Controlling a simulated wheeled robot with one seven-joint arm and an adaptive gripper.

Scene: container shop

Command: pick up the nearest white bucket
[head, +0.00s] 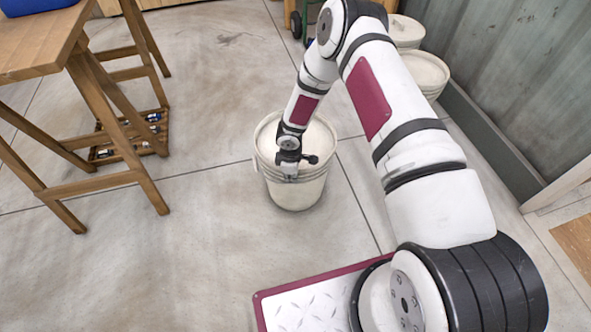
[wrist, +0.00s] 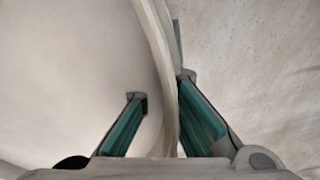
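The nearest white bucket (head: 297,190) stands upright on the floor in the middle of the head view. My gripper (head: 288,172) points down at the bucket's near rim. In the wrist view, the bucket's rim (wrist: 158,40) runs down between the two green-padded fingers of my gripper (wrist: 162,88). The left finger is on the bucket's inner side and the right finger is on the outer side. The fingers are apart, with a visible gap between the left finger and the rim. The right finger lies close to the rim; whether it touches, I cannot tell.
Two more white buckets, one nearer (head: 427,72) and one farther (head: 404,31), stand by the corrugated wall (head: 500,75) at the right. A wooden table (head: 40,45) with trestle legs stands at the left. The floor (head: 200,220) around the nearest bucket is clear.

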